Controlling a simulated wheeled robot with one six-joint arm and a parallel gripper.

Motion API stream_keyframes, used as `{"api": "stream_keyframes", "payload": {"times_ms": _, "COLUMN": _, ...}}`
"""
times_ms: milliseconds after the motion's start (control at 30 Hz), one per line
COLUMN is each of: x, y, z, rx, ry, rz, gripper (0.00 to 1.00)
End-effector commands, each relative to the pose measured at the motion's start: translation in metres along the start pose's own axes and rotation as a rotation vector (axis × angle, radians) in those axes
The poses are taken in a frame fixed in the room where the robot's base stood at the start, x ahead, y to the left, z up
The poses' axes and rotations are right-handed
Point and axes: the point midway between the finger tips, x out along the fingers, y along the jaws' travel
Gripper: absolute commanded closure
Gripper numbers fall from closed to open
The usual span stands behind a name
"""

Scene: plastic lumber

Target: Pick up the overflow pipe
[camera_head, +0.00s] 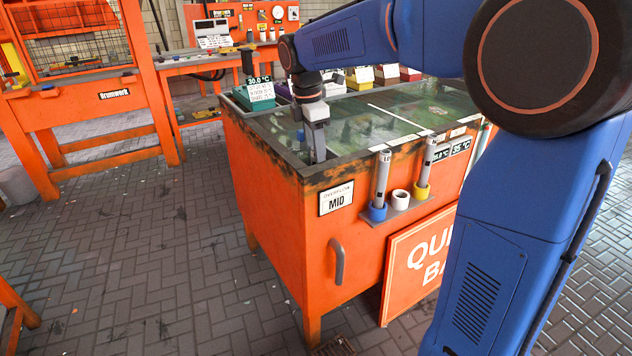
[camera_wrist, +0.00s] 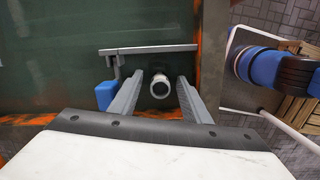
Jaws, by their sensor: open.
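A grey pipe with a pale round rim (camera_wrist: 160,86) stands in the tank, its open end facing the wrist camera. I take it to be the overflow pipe. My gripper (camera_wrist: 155,92) is open, one finger on each side of the pipe, with gaps visible. In the head view my gripper (camera_head: 316,145) points down into the near left corner of the tank (camera_head: 300,205); the pipe there is hidden or cannot be told from the fingers. Two more grey pipes stand in a side rack, one with a blue base (camera_head: 380,186) and one with a yellow base (camera_head: 427,165).
A grey bar (camera_wrist: 150,49) and a blue block (camera_wrist: 106,95) lie close by the fingers in the wrist view. A white ring (camera_head: 400,198) sits between the racked pipes. An orange sign (camera_head: 402,262) leans on the tank.

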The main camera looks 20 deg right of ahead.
Motion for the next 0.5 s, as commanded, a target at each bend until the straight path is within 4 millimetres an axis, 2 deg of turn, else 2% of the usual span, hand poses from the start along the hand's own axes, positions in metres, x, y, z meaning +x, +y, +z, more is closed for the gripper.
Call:
{"api": "stream_keyframes", "payload": {"times_ms": 200, "x": 0.028, "y": 0.0, "z": 0.001, "rx": 0.0, "ry": 0.0, "rz": -0.003, "gripper": 0.57}}
{"api": "stream_keyframes", "payload": {"times_ms": 500, "x": 0.034, "y": 0.0, "z": 0.001, "rx": 0.0, "ry": 0.0, "rz": -0.001, "gripper": 0.57}}
